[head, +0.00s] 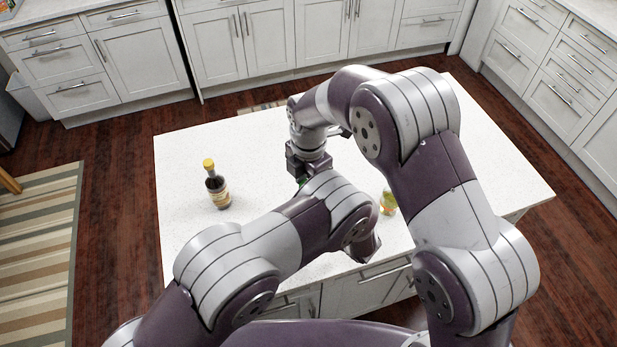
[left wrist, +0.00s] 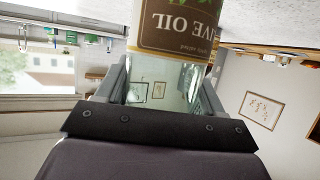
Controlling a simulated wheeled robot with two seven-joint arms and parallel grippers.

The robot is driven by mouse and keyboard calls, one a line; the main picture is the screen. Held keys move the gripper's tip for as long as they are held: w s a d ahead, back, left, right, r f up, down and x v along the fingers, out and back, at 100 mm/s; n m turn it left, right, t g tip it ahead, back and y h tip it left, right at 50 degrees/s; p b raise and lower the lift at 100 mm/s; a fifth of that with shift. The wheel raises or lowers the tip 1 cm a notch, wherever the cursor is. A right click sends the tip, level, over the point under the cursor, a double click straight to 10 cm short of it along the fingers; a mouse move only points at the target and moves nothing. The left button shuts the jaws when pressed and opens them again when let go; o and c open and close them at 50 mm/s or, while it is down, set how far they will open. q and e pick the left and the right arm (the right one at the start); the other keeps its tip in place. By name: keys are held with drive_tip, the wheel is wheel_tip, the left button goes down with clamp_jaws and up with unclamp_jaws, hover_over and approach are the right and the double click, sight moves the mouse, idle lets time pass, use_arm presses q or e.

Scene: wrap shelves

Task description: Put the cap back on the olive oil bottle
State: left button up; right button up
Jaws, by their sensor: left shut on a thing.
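The olive oil bottle (left wrist: 172,30) fills the upper middle of the left wrist view. Its brown label reads upside down in that picture, and clear glass shows between the fingers. My left gripper (left wrist: 162,92) is shut on it. In the head view my own arm hides the left gripper. My right gripper (head: 304,168) points down over the counter, beyond my left arm. Its fingertips are mostly hidden, so I cannot tell whether it is open. A small bit of green shows just below it; I cannot tell whether this is the cap. The bottle's mouth is not in view.
A dark bottle with a yellow cap (head: 217,188) stands upright on the white counter (head: 185,250) at left. A clear bottle with a yellow-green label (head: 388,203) stands to the right, partly behind my arms.

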drive_tip(key=shift+f, duration=0.5)
idle(0.3)
